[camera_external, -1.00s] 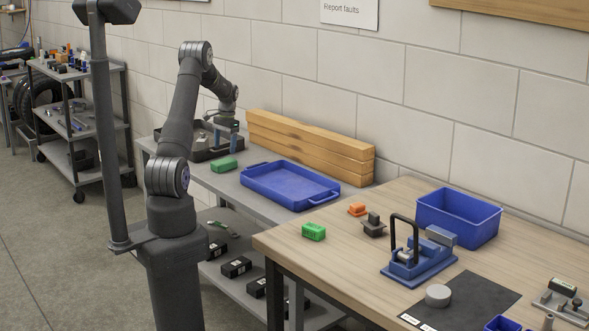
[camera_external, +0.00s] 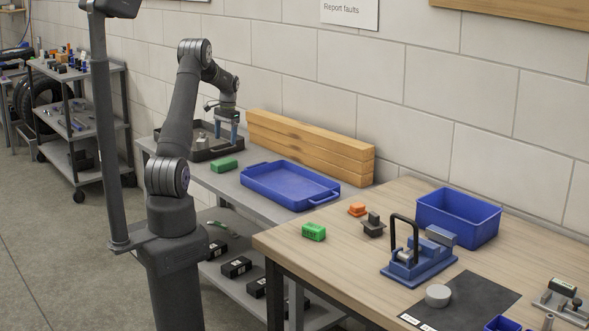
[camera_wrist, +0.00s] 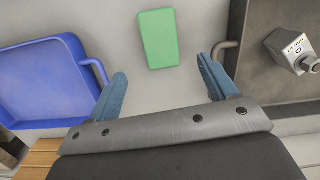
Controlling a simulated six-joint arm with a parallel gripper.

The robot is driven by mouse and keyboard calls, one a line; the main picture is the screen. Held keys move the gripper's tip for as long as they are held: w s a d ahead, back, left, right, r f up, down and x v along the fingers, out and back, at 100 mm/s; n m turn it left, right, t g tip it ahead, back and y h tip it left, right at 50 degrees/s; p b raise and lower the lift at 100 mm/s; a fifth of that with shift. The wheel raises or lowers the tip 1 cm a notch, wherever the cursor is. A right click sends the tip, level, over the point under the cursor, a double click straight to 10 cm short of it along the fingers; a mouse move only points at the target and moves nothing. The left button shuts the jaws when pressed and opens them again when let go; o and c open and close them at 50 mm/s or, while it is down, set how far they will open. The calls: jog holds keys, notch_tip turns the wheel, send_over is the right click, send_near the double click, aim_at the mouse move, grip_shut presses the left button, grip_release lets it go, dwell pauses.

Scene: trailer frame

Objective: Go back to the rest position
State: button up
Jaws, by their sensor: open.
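My gripper (camera_external: 229,131) is at the far end of the grey side bench (camera_external: 225,183), above the surface near the dark tray (camera_external: 203,154). In the wrist view, the two blue fingers of my gripper (camera_wrist: 166,88) are spread wide with nothing between them. A green block (camera_wrist: 158,38) lies flat on the grey surface beyond the fingertips. In the external view the green block (camera_external: 224,165) lies between the dark tray and a blue tray (camera_external: 292,203).
Wooden beams (camera_external: 310,147) lie stacked along the wall. A metal part (camera_wrist: 290,50) sits in the dark tray. The wooden table (camera_external: 330,262) holds a green case (camera_external: 314,232), an orange block (camera_external: 357,210), a blue clamp fixture (camera_external: 420,266) and a blue bin (camera_external: 458,218).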

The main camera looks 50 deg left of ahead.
aim_at(224, 161)
jog(key=f, duration=0.3)
jog(key=s+f, duration=0.1)
jog(key=f, duration=0.6)
jog(key=shift+s+f, duration=0.15)
notch_tip(224, 161, up, 2)
jog(key=shift+r, duration=1.1)
